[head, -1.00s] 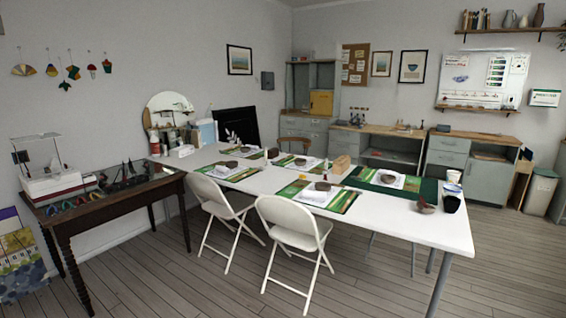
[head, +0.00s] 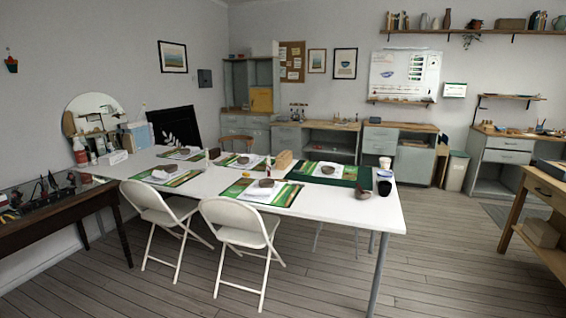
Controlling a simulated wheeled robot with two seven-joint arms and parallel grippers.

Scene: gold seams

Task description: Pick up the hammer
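I cannot make out a hammer in the head view. Small tools and items on the dark wooden table (head: 60,232) at the left and on the far workbenches are too small to tell apart. Neither of my grippers shows in the head view.
A long white table (head: 345,207) holds green placemats, bowls and cups. Two white folding chairs (head: 241,236) stand at its near side. A far workbench (head: 400,127) lines the back wall. A desk (head: 502,150) and a wooden bench (head: 540,190) stand at the right. The floor (head: 440,265) right of the table is clear.

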